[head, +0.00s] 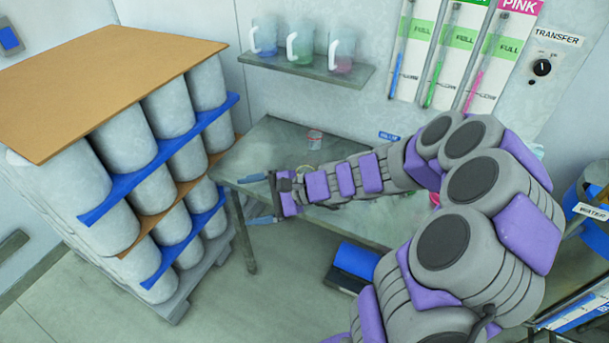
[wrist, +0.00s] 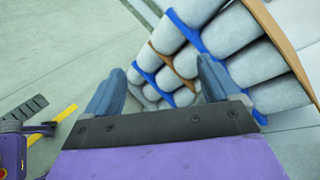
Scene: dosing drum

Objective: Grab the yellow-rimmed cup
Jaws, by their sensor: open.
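A small pale rim with a yellowish tint (head: 305,170) shows on the metal table just behind my forearm in the head view. It may be the yellow-rimmed cup, but my arm hides most of it. My gripper (head: 258,199) is at the table's left end, pointing left, to the left of that rim and apart from it. In the wrist view my gripper (wrist: 163,75) has its two blue fingers wide apart with nothing between them. The wrist view faces the stacked drums and the floor, and no cup is in it.
A small clear jar with red (head: 315,138) stands at the back of the metal table (head: 275,138). Three tinted mugs stand on a wall shelf (head: 310,70). Stacked grey drums (head: 170,108) under a brown board (head: 110,85) stand close left of my gripper. Floor between is clear.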

